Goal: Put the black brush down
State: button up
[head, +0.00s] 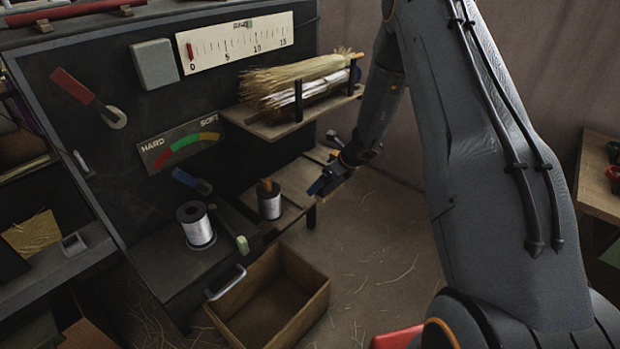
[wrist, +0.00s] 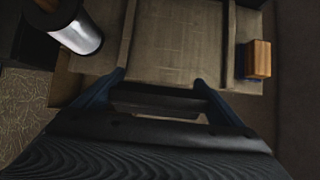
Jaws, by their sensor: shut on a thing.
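My gripper (wrist: 160,100) is shut on a dark, bar-shaped thing, which I take for the black brush (wrist: 155,103). The brush lies crosswise between the two blue fingers in the wrist view. Most of it is hidden by the gripper body. In the head view my gripper (head: 326,182) is small and beside the low wooden ledge under the broom shelf; the brush cannot be made out there. In the wrist view a wooden surface (wrist: 180,45) with raised strips lies beyond the brush. I cannot tell whether the brush touches it.
A wire spool (wrist: 80,35) stands left of the wooden surface, and a small wooden block (wrist: 258,58) is at its right. In the head view a shelf (head: 262,128) with straw bundles (head: 290,80) is above my gripper. An open wooden drawer (head: 318,300) is below.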

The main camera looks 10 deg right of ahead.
jog(key=w+a, duration=0.2)
jog(key=w, duration=0.1)
jog(key=w+a+p, duration=0.1)
jog(key=w, duration=0.1)
jog(key=shift+a, duration=0.35)
jog(key=f, duration=0.2)
jog(key=f+p, duration=0.1)
jog(key=shift+w+a+f, duration=0.1)
jog(key=shift+w+a, duration=0.1)
jog(key=shift+w, duration=0.1)
jog(key=shift+f, duration=0.15)
jog(key=shift+f+b, duration=0.5)
jog(key=shift+f, duration=0.15)
jog(key=o, duration=0.9)
